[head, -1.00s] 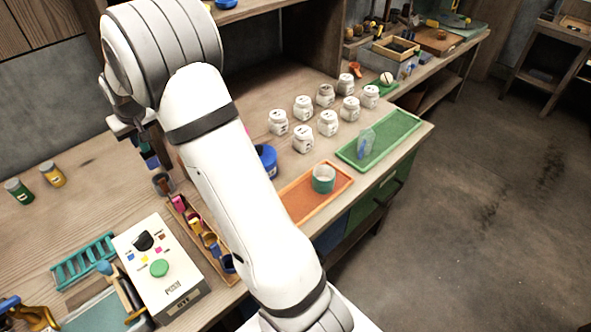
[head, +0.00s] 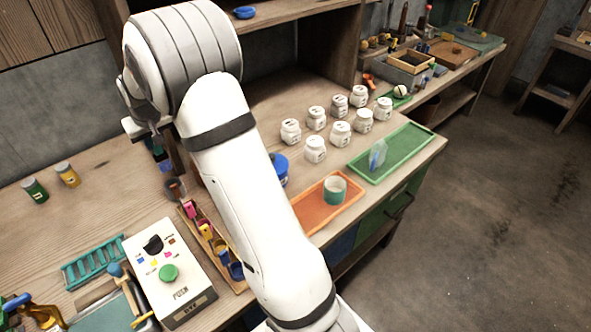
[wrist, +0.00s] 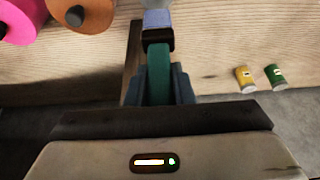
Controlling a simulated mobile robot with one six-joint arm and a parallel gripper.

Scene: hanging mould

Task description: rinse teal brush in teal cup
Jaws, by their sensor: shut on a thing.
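The teal cup (head: 335,190), pale inside, stands upright in the orange tray (head: 318,222) in the head view. The teal brush (wrist: 158,72) shows in the wrist view: a teal handle, a dark band and a pale bluish end pointing away from my gripper. My gripper (wrist: 158,86) is shut on the teal handle. In the head view my arm hides most of the gripper, and I cannot make out the brush there. The gripper end is over the back left of the bench, well left of the cup.
Several white jars (head: 340,133) stand behind the orange tray. A green tray (head: 405,150) holds a clear bluish item. A blue container (head: 281,170) is beside my arm. A white button box (head: 168,275) and a teal rack (head: 94,262) are at front left. Green and yellow jars (head: 67,174) stand at left.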

